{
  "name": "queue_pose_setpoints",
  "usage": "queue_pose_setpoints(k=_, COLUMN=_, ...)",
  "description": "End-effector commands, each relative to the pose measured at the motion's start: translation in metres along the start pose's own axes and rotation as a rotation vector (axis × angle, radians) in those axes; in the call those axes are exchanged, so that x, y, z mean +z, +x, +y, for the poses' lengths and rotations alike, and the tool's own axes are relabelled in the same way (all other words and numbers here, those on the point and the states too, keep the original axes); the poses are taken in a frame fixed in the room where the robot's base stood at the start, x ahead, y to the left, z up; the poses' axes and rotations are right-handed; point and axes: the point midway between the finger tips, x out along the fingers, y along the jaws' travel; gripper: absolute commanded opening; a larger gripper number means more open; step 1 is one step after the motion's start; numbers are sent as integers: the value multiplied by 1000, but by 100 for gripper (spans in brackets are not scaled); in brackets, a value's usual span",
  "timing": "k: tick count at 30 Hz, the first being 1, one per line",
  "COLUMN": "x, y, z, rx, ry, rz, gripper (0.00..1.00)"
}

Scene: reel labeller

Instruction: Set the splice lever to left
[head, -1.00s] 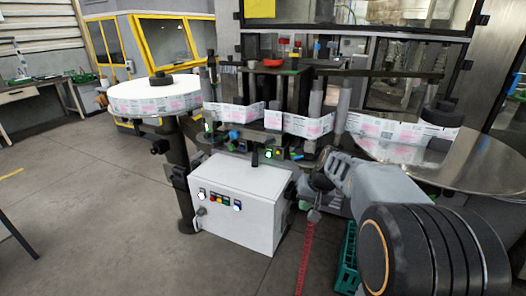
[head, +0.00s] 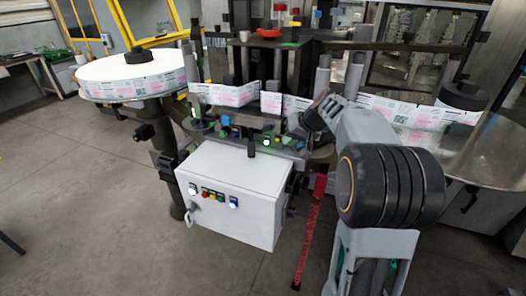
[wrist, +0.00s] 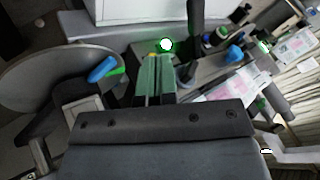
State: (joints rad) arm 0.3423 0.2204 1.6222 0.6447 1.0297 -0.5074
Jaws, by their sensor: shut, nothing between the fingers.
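A short black upright handle (head: 251,147), which looks like the splice lever, stands behind the white control box's top edge. It also shows in the wrist view (wrist: 196,16) at the top, right of the fingertips. I cannot tell clearly which way it is set. My gripper (head: 303,124) is at the right of the labeller's middle, right of the handle and apart from it. In the wrist view its greenish fingers (wrist: 155,62) are together and empty, pointing towards a lit green button (wrist: 166,44).
The white control box (head: 232,200) with coloured buttons stands in front. A blue knob (wrist: 102,70) lies left of the fingers. A label reel (head: 135,70) is at left, and a metal disc (head: 480,150) at right. Label web (head: 230,95) runs behind the handle. Floor at left is clear.

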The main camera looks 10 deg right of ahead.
Motion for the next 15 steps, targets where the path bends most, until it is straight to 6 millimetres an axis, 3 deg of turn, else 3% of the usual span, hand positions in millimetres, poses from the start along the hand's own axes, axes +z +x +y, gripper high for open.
queue_pose_setpoints(k=5, x=0, y=13, z=-1, rx=-2, ry=-1, rz=-4, gripper=0)
queue_pose_setpoints(k=15, x=1, y=75, z=-2, rx=-1, ry=-1, rz=-6, gripper=0)
